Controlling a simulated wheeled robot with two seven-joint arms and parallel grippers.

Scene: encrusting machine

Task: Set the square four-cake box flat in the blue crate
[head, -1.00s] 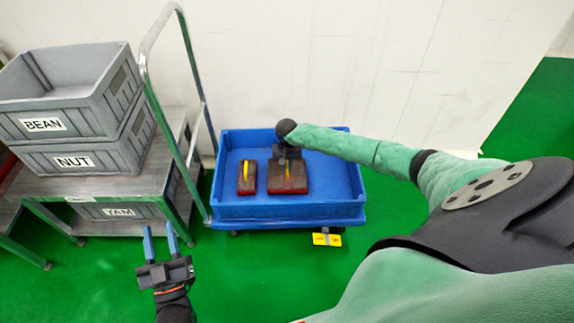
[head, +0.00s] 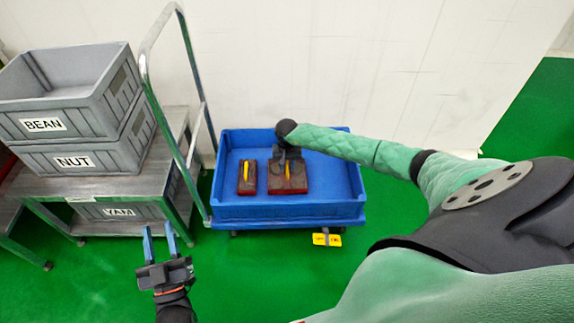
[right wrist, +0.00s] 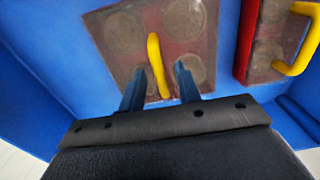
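The square four-cake box (head: 275,186), brown with red sides and a yellow handle, lies in the blue crate (head: 290,211) and looks flat on its floor. In the right wrist view the box (right wrist: 122,48) shows round cakes under a clear top. My right gripper (right wrist: 160,85) is over the box with its two fingers apart, one on each side of the yellow handle (right wrist: 153,55), with gaps visible. In the head view the right fingertips are hard to make out. My left gripper (head: 158,230) is open and empty, in front of the crate at the left.
A narrower box (head: 242,187) with a yellow handle lies left of the square box in the crate, a small gap between them. A metal trolley rail (head: 157,95) stands left of the crate. Grey bins (head: 95,117) labelled BEAN and NUT are stacked on a table there.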

